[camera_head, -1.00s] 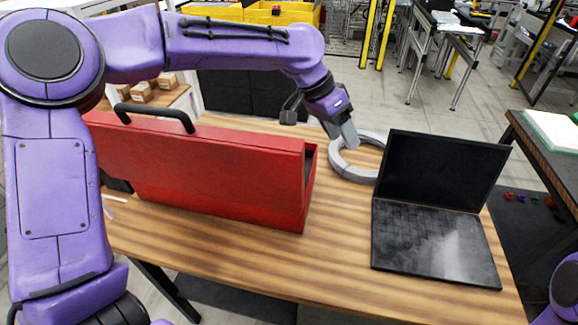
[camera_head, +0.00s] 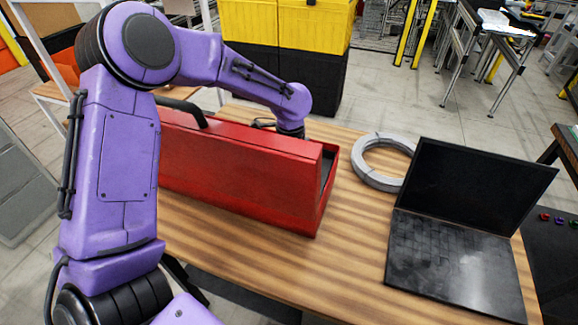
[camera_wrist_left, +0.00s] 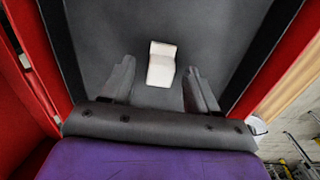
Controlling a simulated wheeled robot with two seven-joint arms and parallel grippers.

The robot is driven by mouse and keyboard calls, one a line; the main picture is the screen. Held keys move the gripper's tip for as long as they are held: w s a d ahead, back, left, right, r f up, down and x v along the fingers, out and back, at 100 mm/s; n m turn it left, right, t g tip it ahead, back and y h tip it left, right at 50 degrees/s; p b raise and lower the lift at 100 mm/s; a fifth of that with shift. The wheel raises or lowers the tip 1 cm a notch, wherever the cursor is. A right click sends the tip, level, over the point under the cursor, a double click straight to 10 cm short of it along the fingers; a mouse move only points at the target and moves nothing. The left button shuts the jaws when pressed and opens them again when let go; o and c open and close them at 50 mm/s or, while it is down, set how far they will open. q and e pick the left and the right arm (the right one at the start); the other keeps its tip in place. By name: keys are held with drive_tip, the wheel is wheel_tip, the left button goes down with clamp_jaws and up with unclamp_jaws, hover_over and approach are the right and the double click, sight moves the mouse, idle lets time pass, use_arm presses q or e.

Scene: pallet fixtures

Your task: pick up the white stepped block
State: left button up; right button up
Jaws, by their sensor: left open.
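The white stepped block (camera_wrist_left: 161,64) shows in the left wrist view, lying on a dark grey surface between red walls. My left gripper (camera_wrist_left: 160,78) is open, its two grey fingers on either side of the block's place in the picture, with nothing between them held. In the head view the left arm reaches behind the red toolbox (camera_head: 240,165), which hides the left gripper and the block. My right gripper is in neither current view.
A black laptop (camera_head: 450,250) stands open on the right of the wooden table (camera_head: 350,255). A grey ring (camera_head: 368,176) lies behind it, right of the toolbox. The toolbox has a raised black handle (camera_head: 187,108). The table's front strip is clear.

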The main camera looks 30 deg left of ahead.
use_arm(q)
drive_tip(key=shift+a+f, duration=0.15)
drive_tip(key=shift+f, duration=0.3)
drive_tip(key=c, duration=1)
